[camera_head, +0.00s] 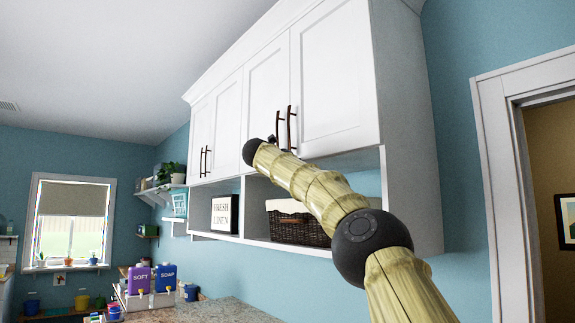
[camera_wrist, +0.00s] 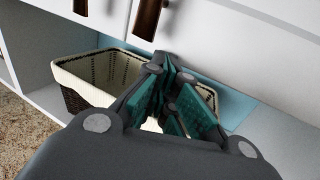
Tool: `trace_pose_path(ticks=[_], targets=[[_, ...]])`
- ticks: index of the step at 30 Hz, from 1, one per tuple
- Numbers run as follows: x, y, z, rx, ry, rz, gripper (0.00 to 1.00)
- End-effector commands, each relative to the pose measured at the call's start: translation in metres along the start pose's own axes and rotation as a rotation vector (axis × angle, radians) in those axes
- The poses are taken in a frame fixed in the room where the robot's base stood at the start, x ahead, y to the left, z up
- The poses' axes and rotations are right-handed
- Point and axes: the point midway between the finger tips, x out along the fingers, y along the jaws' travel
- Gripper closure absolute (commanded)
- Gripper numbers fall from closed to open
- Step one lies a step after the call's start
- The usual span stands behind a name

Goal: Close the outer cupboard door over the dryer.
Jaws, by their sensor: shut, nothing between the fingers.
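White wall cupboards with several panelled doors hang along the right wall. The outer door (camera_head: 335,80), at the right end, looks flush or nearly flush with its frame; a small gap cannot be told. It also shows in the wrist view (camera_wrist: 230,45). Its dark bar handle (camera_head: 291,128) stands beside the neighbouring door's handle (camera_head: 278,128). My gripper (camera_head: 272,141) is near the lower ends of these handles, mostly hidden behind my arm. In the wrist view my gripper (camera_wrist: 172,85) is shut and empty below the door's lower edge; contact cannot be told. The dryer is not visible.
Under the doors, an open shelf holds a wicker basket (camera_head: 290,230) with a cream liner and a "Fresh Linen" sign (camera_head: 225,214). A doorway frame (camera_head: 493,180) is at the right.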

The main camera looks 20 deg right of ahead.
Motion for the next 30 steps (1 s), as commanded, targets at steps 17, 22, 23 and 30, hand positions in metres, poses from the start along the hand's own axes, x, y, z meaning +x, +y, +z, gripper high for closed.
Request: trace_pose_path(ticks=[17, 22, 23, 30], targets=[[0.003, -0.009, 0.003, 0.005, -0.002, -0.015, 1.00], [-0.015, -0.001, 0.001, 0.003, -0.003, -0.015, 1.00], [-0.020, 0.002, 0.001, 0.002, -0.004, -0.015, 1.00], [-0.061, 0.020, -0.001, 0.000, -0.004, -0.014, 1.00]])
